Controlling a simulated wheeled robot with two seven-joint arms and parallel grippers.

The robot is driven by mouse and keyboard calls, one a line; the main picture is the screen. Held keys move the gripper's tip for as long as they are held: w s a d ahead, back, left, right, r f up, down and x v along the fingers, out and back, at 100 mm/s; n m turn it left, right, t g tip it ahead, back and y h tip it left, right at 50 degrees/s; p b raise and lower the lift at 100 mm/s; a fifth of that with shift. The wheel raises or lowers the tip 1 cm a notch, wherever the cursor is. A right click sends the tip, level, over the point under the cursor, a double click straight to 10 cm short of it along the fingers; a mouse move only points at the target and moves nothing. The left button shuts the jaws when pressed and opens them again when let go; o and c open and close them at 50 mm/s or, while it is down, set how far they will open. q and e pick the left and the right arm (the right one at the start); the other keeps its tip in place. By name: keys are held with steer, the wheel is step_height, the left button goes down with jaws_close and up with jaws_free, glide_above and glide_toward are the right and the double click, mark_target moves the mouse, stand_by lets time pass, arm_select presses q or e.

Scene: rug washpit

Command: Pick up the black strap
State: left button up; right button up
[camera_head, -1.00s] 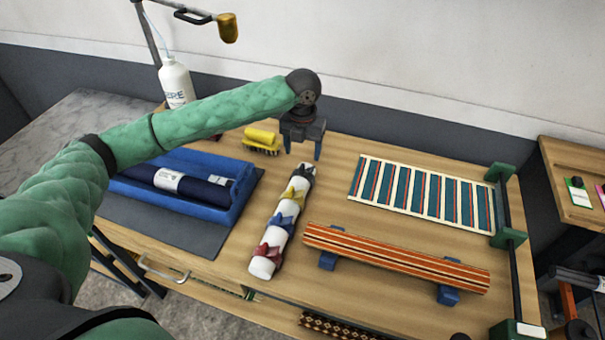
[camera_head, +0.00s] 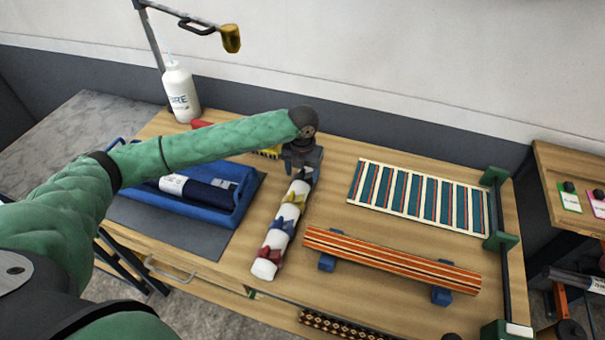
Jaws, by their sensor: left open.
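A white roll (camera_head: 267,251) lies on the wooden table, pointing away from me, with red, blue and yellow straps around it. The black strap (camera_head: 306,175) is at its far end, a dark patch partly hidden by my left gripper. My left gripper (camera_head: 302,168) points down over that far end, open, with its fingers close to the black strap. I cannot tell whether they touch it. My right gripper is not in view.
A blue tray (camera_head: 228,217) holding a dark blue roll stands to the left. A yellow brush (camera_head: 268,153) is just behind my left arm.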

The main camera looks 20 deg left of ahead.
arm_select(q)
steer(key=c, duration=1.1)
